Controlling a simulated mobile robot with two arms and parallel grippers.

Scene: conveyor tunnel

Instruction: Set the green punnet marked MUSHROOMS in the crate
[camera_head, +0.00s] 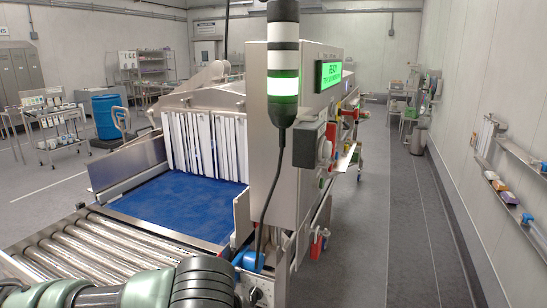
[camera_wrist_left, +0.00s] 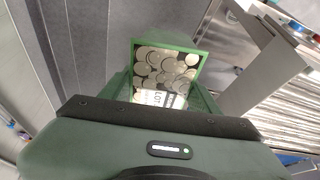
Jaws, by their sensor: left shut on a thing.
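The green punnet (camera_wrist_left: 191,52) shows in the left wrist view, filled with pale round mushrooms (camera_wrist_left: 160,65). A white label reading "LOT" (camera_wrist_left: 160,98) lies at its near side; I cannot read the word MUSHROOMS. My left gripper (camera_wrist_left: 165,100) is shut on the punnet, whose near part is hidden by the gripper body. In the head view only part of a green and black arm of mine shows along the bottom edge; neither the punnet nor any gripper is visible there. No crate can be made out in either view. My right gripper is not in view.
The roller conveyor (camera_head: 110,258) leads to a blue belt (camera_head: 175,203) entering a tunnel behind white strip curtains (camera_head: 205,142). The tunnel housing (camera_head: 262,170) carries a lit signal tower (camera_head: 283,60). An open grey aisle (camera_head: 390,215) runs right of it, beside wall shelves (camera_head: 515,205).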

